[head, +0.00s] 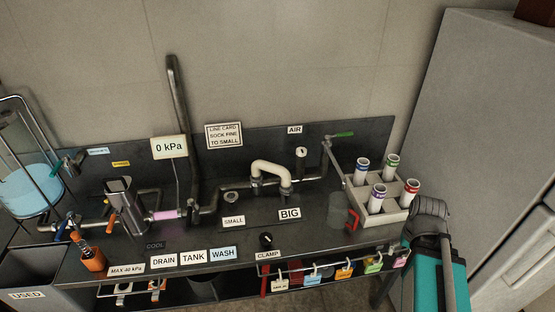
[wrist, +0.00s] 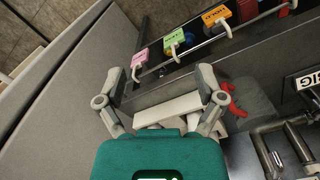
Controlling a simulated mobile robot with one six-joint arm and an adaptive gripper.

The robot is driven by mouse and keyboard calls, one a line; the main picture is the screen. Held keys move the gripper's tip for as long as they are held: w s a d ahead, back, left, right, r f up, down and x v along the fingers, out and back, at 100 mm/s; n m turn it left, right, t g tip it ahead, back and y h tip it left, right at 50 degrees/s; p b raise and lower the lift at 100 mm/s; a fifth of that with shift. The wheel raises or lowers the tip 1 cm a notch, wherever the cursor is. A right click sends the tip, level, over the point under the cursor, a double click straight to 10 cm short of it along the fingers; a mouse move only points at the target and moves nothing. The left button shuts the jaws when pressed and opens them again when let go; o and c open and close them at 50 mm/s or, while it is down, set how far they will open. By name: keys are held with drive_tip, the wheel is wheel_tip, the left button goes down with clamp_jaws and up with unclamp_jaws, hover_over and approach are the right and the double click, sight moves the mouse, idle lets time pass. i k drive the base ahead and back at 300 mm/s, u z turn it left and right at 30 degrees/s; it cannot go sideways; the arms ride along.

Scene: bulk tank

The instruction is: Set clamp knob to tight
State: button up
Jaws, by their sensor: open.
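The clamp knob (head: 266,240) is a small black round knob on the front part of the dark bench, just above a white label reading CLAMP (head: 268,255). A light mark shows on the knob, but it is too small to read its setting. My gripper (wrist: 160,104) shows in the wrist view with its two grey fingers spread apart and nothing between them. It is over the bench's end by the white rack, well to the right of the knob in the head view. The knob is not visible in the wrist view.
A white rack (head: 398,213) with several capped tubes stands at the bench's right end. A red-handled grey jug (head: 338,210) is beside it. Coloured tags (head: 344,270) hang on a rail along the front edge. A white pipe loop (head: 270,168) rises behind the knob.

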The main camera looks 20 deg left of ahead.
sight(265, 238)
drive_tip(key=u, duration=0.1)
drive_tip(key=k, duration=0.5)
drive_tip(key=u, duration=1.6)
drive_tip(key=i, duration=0.3)
drive_tip(key=z, duration=0.2)
